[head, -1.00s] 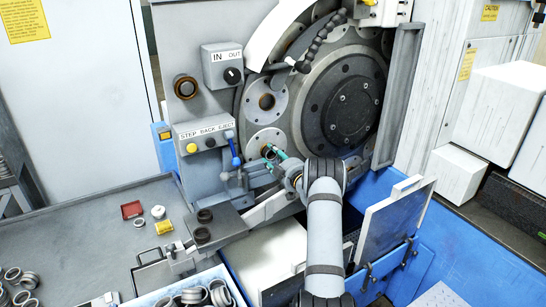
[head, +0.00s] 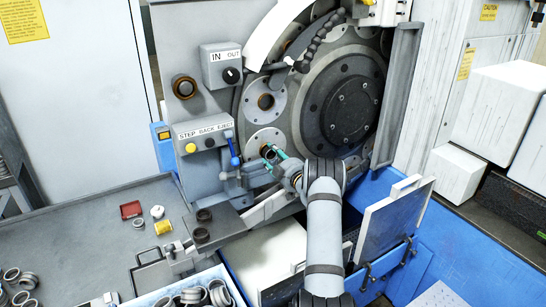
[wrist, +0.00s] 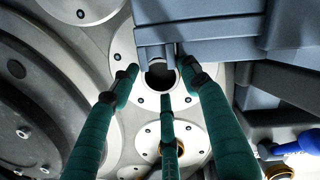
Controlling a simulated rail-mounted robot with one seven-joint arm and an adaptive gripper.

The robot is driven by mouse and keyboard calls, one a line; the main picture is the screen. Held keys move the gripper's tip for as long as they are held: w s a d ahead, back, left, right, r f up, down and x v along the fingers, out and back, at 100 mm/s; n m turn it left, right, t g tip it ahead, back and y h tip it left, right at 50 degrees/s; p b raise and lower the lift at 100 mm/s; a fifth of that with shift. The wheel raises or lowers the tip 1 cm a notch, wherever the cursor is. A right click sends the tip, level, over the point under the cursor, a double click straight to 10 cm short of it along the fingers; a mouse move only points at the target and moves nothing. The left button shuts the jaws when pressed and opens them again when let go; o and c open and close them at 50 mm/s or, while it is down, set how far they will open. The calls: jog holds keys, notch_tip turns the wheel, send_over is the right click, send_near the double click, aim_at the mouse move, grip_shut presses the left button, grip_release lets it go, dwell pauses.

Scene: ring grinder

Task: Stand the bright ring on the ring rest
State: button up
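My gripper (head: 271,151) has teal fingers and is at the lower round flange (head: 264,137) of the machine. In the wrist view the fingers (wrist: 160,75) are spread around a dark hole with a bright, shiny ring-like rim (wrist: 161,102). I cannot tell whether this rim is the bright ring or part of the machine. The two outer fingertips stand apart with a gap on either side of the hole, and a third finger comes up from below. I cannot clearly pick out the ring rest.
A blue lever (head: 235,150) is close left of my gripper. A grey block (wrist: 205,30) crowds the fingers.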

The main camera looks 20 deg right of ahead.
jog(key=shift+o, duration=0.2)
jog(key=shift+s+d+f, duration=0.15)
jog(key=shift+d+f, duration=0.1)
jog(key=shift+d, duration=0.1)
jog(key=o, duration=0.5)
jog(key=shift+o, duration=0.2)
jog(key=shift+a+r, duration=0.1)
jog(key=shift+a, duration=0.1)
jog(key=shift+o, duration=0.3)
jog(key=shift+o, duration=1.4)
jog(key=shift+w+a, duration=0.1)
jog(key=shift+w, duration=0.1)
jog(key=s+d+p, duration=0.1)
jog(key=s+p, duration=0.1)
jog(key=s, duration=0.8)
jog(key=shift+w, duration=0.15)
